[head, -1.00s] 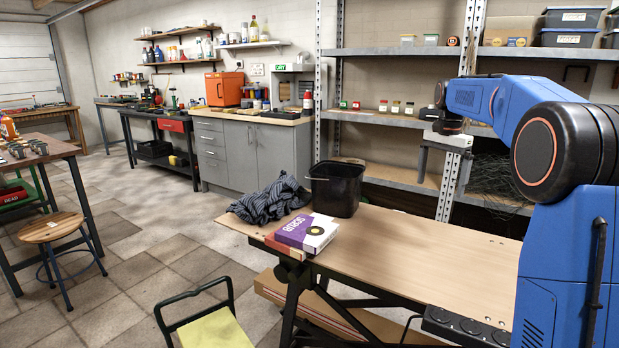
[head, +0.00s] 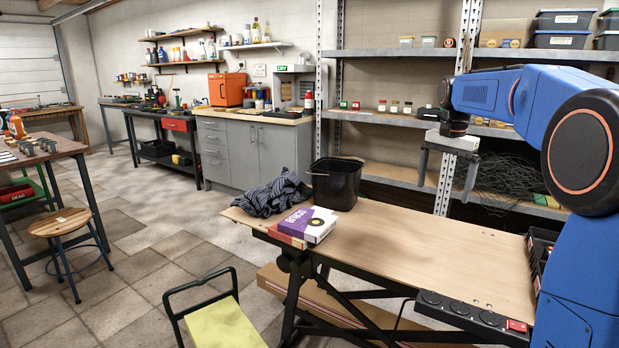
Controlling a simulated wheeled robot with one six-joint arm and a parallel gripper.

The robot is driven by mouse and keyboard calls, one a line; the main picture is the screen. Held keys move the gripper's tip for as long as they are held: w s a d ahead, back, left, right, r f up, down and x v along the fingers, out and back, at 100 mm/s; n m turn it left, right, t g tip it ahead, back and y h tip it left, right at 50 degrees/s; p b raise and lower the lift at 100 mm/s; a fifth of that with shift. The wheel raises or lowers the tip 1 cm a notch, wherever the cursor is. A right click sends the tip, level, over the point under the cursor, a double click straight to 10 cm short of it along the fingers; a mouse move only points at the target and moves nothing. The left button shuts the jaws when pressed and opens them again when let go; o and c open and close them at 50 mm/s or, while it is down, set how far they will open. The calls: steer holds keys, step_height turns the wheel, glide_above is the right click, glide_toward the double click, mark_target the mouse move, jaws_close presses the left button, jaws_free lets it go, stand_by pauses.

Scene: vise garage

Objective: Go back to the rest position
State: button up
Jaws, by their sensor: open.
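My gripper (head: 444,186) hangs from the end of my blue arm, at the right of the head view, in front of the metal shelving (head: 400,180). Its two grey fingers point down and stand wide apart, with nothing between them. It is above the far side of the wooden workbench (head: 420,255), clear of the bench top.
On the bench's left end are a dark crumpled cloth (head: 272,194), a black bucket (head: 335,184) and boxes with a purple one (head: 308,224) on top. A dark bin (head: 541,250) stands at the right end. The middle is bare.

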steer(key=s+a+f+n+t, duration=0.1)
steer(key=s+a+n, duration=0.15)
steer(key=s, duration=0.85)
steer(key=s+a+f+n+t, duration=0.1)
steer(key=s+a+f+n, duration=0.15)
steer(key=s, duration=0.75)
steer(key=s+a+f+n+t, duration=0.1)
steer(key=s+a+f+n, duration=0.1)
steer(key=s+f, duration=0.4)
steer(key=s+a+f+n+t, duration=0.1)
steer(key=s+f+n, duration=0.1)
steer(key=s+f, duration=0.5)
steer(key=s, duration=0.6)
steer(key=shift+s+a+n, duration=0.4)
